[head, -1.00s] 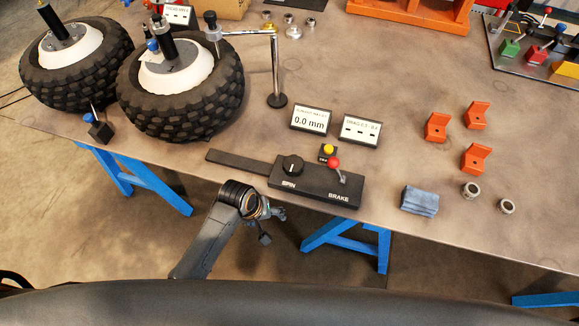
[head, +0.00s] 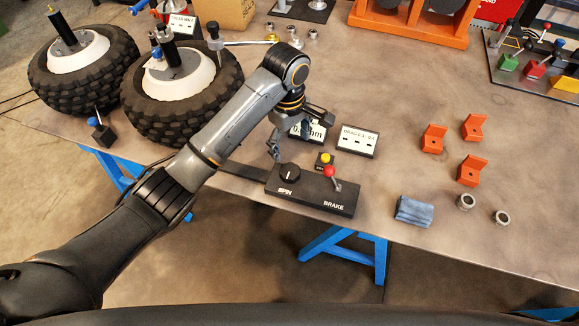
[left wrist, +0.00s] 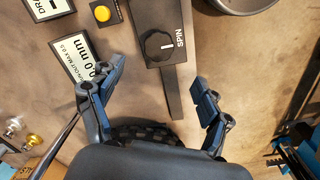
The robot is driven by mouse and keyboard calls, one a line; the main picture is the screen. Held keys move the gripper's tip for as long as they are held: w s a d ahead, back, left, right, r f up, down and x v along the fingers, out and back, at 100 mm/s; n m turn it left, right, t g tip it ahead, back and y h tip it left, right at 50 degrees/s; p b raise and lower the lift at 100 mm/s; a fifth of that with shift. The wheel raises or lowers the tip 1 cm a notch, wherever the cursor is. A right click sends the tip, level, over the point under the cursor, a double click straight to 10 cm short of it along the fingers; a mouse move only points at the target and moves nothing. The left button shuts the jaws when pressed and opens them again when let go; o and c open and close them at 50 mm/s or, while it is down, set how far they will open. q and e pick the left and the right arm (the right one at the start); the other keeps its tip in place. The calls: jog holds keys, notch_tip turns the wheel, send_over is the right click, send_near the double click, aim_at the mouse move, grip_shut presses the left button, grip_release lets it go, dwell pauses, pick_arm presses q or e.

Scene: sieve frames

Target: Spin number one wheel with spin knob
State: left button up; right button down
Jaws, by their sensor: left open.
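The black spin knob (head: 289,172) sits on the left part of a black control box (head: 312,193) at the table's front edge, beside the label SPIN. In the left wrist view the knob (left wrist: 158,47) shows near the top, ahead of and between the fingers. My left gripper (head: 277,150) is open and empty, just above and behind the knob, apart from it. In the left wrist view its two fingers (left wrist: 160,88) are spread wide. Two knobbly black tyres on white hubs stand at the left: the nearer wheel (head: 165,128) and the farther wheel (head: 85,92). Which is number one cannot be read. My right gripper is out of view.
A red-knobbed brake lever (head: 330,172) and a yellow button (head: 325,158) are close right of the knob. Display signs (head: 357,141) stand behind the box. Orange brackets (head: 433,138), a blue cloth (head: 414,211) and metal rings (head: 465,202) lie to the right.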

aim_at(289, 170)
pick_arm(q)
jog(key=shift+n, duration=0.3)
jog(key=f, duration=0.4)
jog(key=f+p, duration=0.1)
jog(key=f, duration=0.7)
jog(key=shift+w+a+f+p, duration=0.2)
jog(key=shift+w+p, duration=0.1)
jog(key=shift+w, duration=0.1)
jog(key=c, duration=1.2)
jog(key=shift+r, duration=0.1)
